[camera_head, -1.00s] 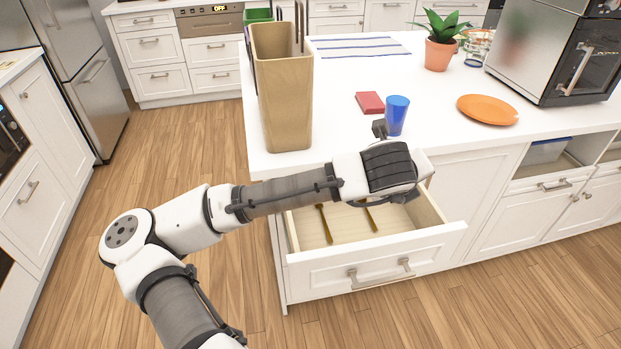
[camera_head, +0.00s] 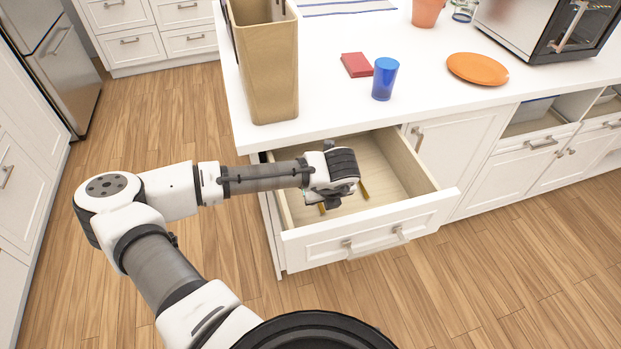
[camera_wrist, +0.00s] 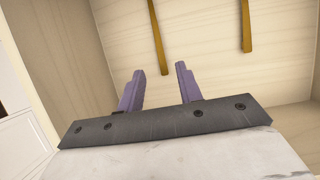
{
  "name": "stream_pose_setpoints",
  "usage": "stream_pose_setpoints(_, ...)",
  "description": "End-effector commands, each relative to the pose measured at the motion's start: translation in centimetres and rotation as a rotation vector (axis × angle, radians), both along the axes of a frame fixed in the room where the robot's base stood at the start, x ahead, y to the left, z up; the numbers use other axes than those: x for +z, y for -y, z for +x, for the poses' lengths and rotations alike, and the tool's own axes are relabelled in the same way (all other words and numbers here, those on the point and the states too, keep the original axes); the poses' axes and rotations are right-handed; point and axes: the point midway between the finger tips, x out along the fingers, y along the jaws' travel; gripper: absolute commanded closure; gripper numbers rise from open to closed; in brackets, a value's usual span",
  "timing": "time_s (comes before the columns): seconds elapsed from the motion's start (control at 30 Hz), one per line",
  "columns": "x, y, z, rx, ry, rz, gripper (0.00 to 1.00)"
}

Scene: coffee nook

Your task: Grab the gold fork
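Two gold utensils lie in the open drawer (camera_head: 410,195), one at the left (camera_head: 322,209) and one at the right (camera_head: 364,190). My arm covers much of both in the head view. In the wrist view I see only parts of a left gold handle (camera_wrist: 157,38) and a right gold handle (camera_wrist: 246,25), cut off by the top edge. I cannot tell which is the fork. My gripper (camera_wrist: 158,84) is open and empty, its purple fingers apart. In the head view it is over the drawer, near the gold utensils.
The drawer's front panel and side walls surround the space under my gripper. On the white counter (camera_head: 330,100) above stand a tan bin (camera_head: 268,70), a blue cup (camera_head: 385,80), a red block (camera_head: 356,65) and an orange plate (camera_head: 477,69). The counter edge overhangs the drawer's back.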

Motion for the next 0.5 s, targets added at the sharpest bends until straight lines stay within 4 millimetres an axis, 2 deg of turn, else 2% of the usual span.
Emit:
stream_pose_setpoints(0.3,-3.6,-0.4,2.1,0.001,-0.002,-0.001,0.65)
stream_pose_setpoints(0.5,-4.4,-0.5,2.4,0.0,0.0,-0.001,0.65)
